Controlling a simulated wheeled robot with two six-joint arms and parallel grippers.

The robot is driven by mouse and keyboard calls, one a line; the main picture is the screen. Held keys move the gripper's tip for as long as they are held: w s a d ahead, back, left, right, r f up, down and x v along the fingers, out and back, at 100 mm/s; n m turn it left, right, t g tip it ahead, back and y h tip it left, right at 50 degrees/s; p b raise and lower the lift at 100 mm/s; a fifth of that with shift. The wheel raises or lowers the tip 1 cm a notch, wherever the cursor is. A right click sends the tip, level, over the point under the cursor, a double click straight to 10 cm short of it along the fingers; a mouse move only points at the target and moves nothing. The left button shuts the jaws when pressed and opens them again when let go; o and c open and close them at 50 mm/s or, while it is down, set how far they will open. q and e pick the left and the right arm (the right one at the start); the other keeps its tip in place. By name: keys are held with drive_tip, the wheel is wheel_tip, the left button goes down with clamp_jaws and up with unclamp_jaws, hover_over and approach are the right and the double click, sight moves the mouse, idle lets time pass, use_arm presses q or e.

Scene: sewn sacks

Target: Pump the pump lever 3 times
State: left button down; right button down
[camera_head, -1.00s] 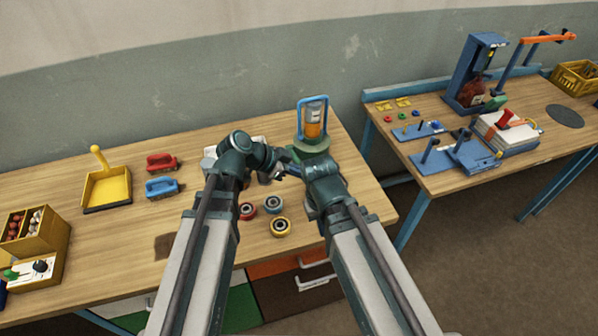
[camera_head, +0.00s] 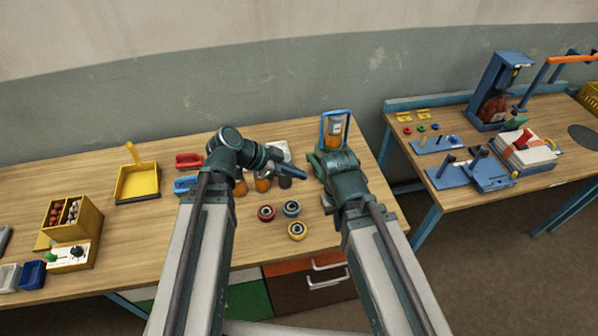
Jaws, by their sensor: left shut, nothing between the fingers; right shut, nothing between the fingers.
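On the bench to the right stands a blue press-like frame (camera_head: 497,90) with an orange bar lever (camera_head: 571,60) beside it on a blue post; I take this bar to be the pump lever. The lever reaches out level toward the right edge of the head view. My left gripper (camera_head: 291,172) is shut and empty above the middle of the left bench. My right gripper (camera_head: 328,203) is mostly hidden by its own wrist and appears shut and empty near that bench's right end. Both grippers are far from the lever.
Near my grippers are a blue-framed orange bottle (camera_head: 334,131), several small jars and rings (camera_head: 297,231). A gap of floor separates the left bench (camera_head: 130,245) from the right bench (camera_head: 455,200).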

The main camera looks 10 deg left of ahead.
idle(0.4)
use_arm(q)
drive_tip(key=w+a+r+n+g+p, duration=0.1)
drive_tip(key=w+a+r+p, duration=0.1)
drive_tip(key=w+r+p, duration=0.3)
drive_tip(key=shift+w+a+r+g+h+p, duration=0.15)
drive_tip(key=shift+w+r+g+h+p, duration=0.2)
drive_tip(key=shift+w, duration=0.7)
drive_tip(key=s+a+f+b+x, duration=0.1)
drive_tip(key=f+b+x, duration=0.1)
drive_tip(key=b+x, duration=0.8)
drive_tip(key=shift+d+f, duration=0.65)
drive_tip(key=shift+f, duration=0.3)
